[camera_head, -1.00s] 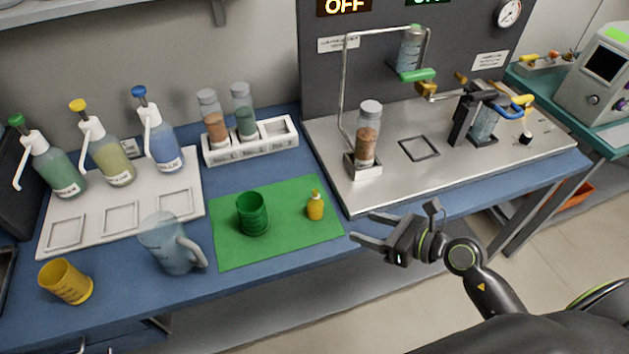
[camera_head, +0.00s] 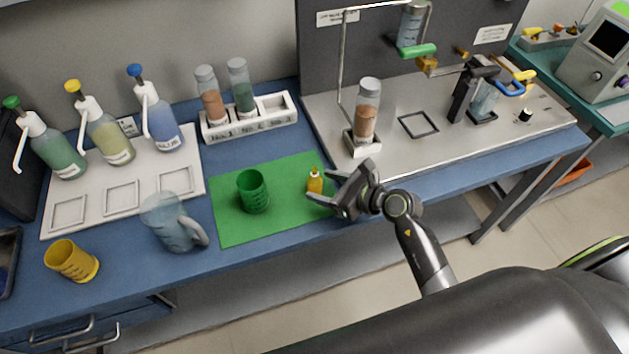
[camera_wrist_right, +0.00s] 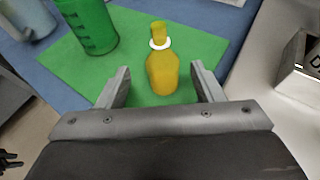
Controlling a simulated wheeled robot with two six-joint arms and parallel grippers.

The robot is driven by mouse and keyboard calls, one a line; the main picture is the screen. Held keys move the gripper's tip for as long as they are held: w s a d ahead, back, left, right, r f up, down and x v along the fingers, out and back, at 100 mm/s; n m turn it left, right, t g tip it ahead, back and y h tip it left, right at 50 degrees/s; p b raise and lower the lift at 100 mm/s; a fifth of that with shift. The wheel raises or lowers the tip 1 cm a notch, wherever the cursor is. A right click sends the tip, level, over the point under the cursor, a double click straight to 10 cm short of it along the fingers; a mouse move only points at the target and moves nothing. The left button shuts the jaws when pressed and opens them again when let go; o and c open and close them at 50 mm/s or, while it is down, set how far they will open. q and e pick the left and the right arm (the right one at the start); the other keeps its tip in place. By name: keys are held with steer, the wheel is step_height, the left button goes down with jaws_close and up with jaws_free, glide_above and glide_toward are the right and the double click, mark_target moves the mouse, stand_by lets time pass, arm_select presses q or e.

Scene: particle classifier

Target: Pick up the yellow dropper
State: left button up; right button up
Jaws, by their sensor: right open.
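The yellow dropper (camera_head: 315,182) stands upright on the right part of the green mat (camera_head: 232,229). It is a small yellow bottle with a narrow top, and a white ring at its neck shows in the right wrist view (camera_wrist_right: 162,70). My right gripper (camera_head: 322,187) is open, close to the dropper on its right side. In the right wrist view its two fingers (camera_wrist_right: 158,88) lie to either side of the dropper's lower part, with gaps on both sides. I see no contact. My left gripper is not in view.
A green cup (camera_head: 253,192) stands left of the dropper on the mat. A clear jug (camera_head: 172,222) and a yellow cup (camera_head: 71,262) stand further left. A metal tray with a holder and brown-filled vial (camera_head: 366,115) lies behind my right gripper.

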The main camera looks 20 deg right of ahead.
mark_target(309, 182)
steer(key=shift+p+x, duration=0.4)
steer(key=shift+x, duration=2.45)
steer(key=shift+d+f, duration=0.15)
steer(key=shift+c, duration=0.3)
steer(key=c, duration=1)
